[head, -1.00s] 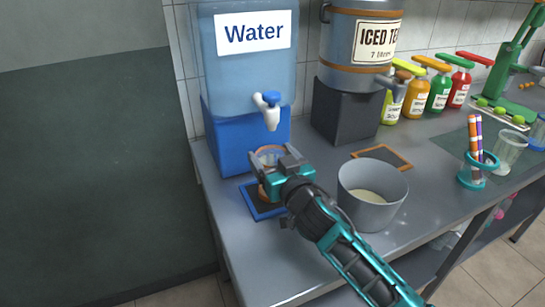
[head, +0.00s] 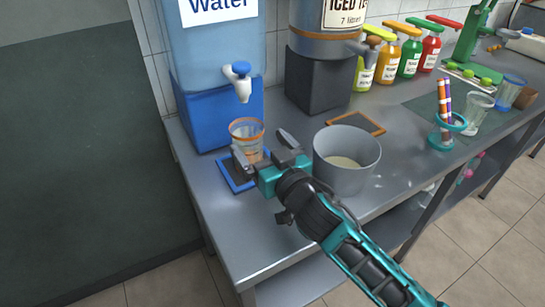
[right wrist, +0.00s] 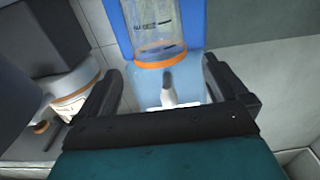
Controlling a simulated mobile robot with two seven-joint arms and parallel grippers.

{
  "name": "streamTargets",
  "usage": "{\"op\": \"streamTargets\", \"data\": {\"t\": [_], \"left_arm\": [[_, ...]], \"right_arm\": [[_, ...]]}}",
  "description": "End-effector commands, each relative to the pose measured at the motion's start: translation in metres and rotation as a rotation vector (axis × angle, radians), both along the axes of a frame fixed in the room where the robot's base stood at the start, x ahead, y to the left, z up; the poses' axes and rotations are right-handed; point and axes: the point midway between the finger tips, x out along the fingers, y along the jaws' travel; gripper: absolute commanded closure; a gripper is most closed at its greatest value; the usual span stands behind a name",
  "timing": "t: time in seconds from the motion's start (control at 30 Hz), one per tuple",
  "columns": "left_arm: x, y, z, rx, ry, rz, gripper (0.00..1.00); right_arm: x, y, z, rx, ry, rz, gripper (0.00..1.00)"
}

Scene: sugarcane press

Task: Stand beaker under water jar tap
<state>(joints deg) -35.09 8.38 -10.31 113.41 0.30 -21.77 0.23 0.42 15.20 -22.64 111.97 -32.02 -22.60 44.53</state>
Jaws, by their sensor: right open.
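The beaker (head: 247,138) is clear with an orange rim. It stands upright below the white tap with the blue handle (head: 239,84) of the water jar (head: 215,48). Its base is partly hidden by my gripper, over the blue-framed mat (head: 224,176). My right gripper (head: 262,152) is open and empty, just in front of the beaker. In the right wrist view the beaker (right wrist: 157,30) shows beyond the spread fingers (right wrist: 163,72), with the white tap (right wrist: 168,92) beside its rim. My left gripper is not in view.
A grey pot (head: 345,168) stands close to the right of my gripper. Behind it are an orange-framed mat (head: 357,123) and the iced tea dispenser (head: 322,45). Several bottles (head: 385,60) line the wall. The counter's front left is bare.

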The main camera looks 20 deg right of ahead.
Motion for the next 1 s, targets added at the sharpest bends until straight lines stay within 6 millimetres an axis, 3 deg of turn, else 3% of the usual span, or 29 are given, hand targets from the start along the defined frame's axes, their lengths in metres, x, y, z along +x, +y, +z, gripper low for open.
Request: {"op": "streamTargets", "data": {"t": [0.1, 0.33, 1.0], "left_arm": [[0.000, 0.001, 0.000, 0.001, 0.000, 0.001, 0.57], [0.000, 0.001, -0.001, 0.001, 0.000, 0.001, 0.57], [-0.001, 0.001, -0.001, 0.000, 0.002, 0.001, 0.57]], "right_arm": [[-0.021, -0.005, 0.000, 0.001, 0.002, -0.001, 0.00], [-0.042, -0.009, 0.000, -0.002, 0.001, -0.001, 0.00], [-0.045, -0.009, 0.000, -0.001, 0.000, -0.001, 0.00]]}}
